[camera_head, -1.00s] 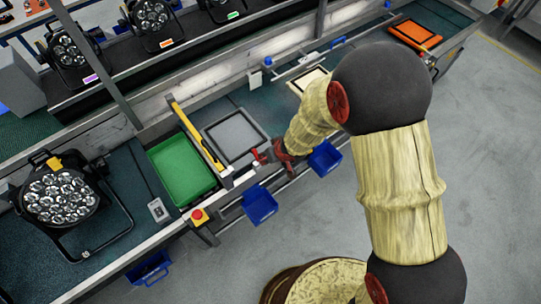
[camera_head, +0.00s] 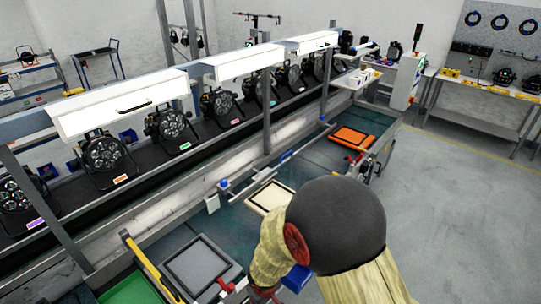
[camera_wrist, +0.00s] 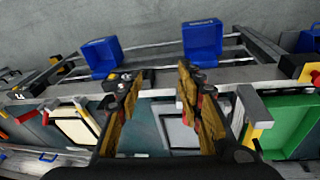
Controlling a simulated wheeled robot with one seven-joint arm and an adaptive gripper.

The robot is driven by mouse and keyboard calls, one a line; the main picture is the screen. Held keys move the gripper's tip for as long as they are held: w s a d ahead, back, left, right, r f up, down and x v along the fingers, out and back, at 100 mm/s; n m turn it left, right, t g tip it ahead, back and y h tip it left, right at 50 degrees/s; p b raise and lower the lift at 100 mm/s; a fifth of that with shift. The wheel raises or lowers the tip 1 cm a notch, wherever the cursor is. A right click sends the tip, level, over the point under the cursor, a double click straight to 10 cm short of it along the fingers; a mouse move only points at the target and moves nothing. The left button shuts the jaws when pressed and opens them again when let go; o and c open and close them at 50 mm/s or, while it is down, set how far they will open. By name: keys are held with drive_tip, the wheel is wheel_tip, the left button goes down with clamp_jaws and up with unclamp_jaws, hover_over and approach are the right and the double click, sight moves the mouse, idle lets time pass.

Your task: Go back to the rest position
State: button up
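My gripper (camera_wrist: 158,92) shows in the wrist view with its two fingers well apart. It is open, and nothing is held between the fingers. It is over the front edge of the conveyor line, with a grey framed plate (camera_wrist: 182,133) seen between and behind the fingers. In the head view my arm covers the lower middle and right, and the gripper itself is mostly hidden at the lower edge.
A grey framed plate (camera_head: 196,264), a cream framed plate (camera_head: 270,197) and an orange tray (camera_head: 352,137) lie along the line. Blue bins (camera_wrist: 202,42) hang on its front. Par cans (camera_head: 106,158) stand on the shelf behind. The floor (camera_head: 455,210) at right is clear.

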drive_tip(key=s+d+r+m+t+b, duration=0.1)
drive_tip(key=s+d+r+m+b, duration=0.3)
drive_tip(key=s+d+r+b, duration=0.2)
drive_tip(key=s+d+r+m+t+b, duration=0.2)
drive_tip(key=s+d+r+m+b, duration=0.2)
drive_tip(key=s+d+r, duration=0.6)
drive_tip(key=d+r+b, duration=0.2)
drive_tip(key=d+r, duration=0.3)
drive_tip(key=r, duration=0.3)
drive_tip(key=shift+r+b, duration=0.15)
drive_tip(key=shift+b, duration=0.15)
drive_tip(key=shift+d, duration=0.1)
